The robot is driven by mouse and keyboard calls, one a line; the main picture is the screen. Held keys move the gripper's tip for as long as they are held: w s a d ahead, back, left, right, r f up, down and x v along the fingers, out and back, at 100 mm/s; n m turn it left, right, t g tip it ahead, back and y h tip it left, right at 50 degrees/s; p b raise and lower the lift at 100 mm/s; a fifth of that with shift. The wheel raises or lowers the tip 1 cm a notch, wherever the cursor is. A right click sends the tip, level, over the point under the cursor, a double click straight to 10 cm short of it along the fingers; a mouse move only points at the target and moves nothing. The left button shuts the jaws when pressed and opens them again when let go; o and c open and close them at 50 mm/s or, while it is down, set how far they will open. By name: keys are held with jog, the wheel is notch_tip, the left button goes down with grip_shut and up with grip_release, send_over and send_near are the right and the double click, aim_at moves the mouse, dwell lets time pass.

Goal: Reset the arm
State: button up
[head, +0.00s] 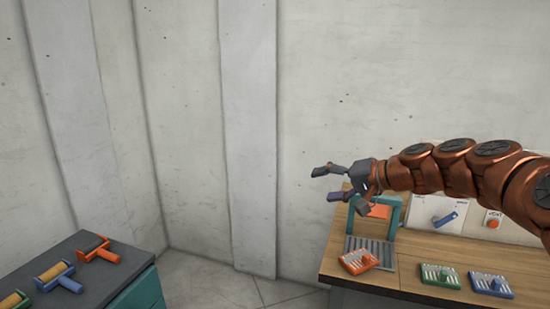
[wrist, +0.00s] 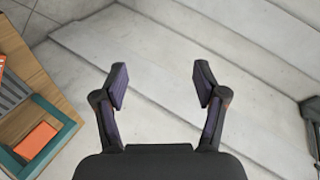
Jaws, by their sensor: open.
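My gripper (head: 330,184) is open and empty at the end of my copper arm, which reaches in from the right in the head view. It is held in the air above the left end of the wooden workbench (head: 420,256). In the wrist view my gripper (wrist: 160,88) shows two dark fingers spread wide, with only bare wall and floor between them. A teal frame (head: 392,215) with an orange panel (head: 378,211) stands on the bench behind and below the gripper. The frame also shows at the left of the wrist view (wrist: 62,125).
Orange (head: 358,261), green (head: 440,276) and blue (head: 491,284) slotted blocks lie along the bench. A panel with a blue lever (head: 445,219) and a red button (head: 493,219) stand behind. A dark cabinet (head: 75,290) at left holds several rollers. Floor between is clear.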

jog(key=s+a+f+n+g+h, duration=0.1)
jog(key=s+a+f+g, duration=0.15)
jog(key=s, duration=0.45)
jog(key=s+a+f+n+g+h, duration=0.1)
jog(key=s+a+f+h, duration=0.1)
jog(key=s+f, duration=0.35)
jog(key=s+a+f+n+g+h, duration=0.1)
jog(key=s+a+f+g, duration=0.1)
jog(key=s, duration=0.6)
jog(key=s+d+f+g+h, duration=0.2)
jog(key=s+d+f, duration=0.3)
jog(key=s, duration=0.6)
jog(key=s+d+f+g+h, duration=0.2)
jog(key=s+d+f+h, duration=0.2)
jog(key=s+d, duration=0.3)
jog(key=s+f, duration=0.1)
jog(key=s, duration=0.3)
jog(key=shift+f+h+p, duration=0.3)
jog(key=shift+f, duration=0.05)
jog(key=shift+s, duration=0.1)
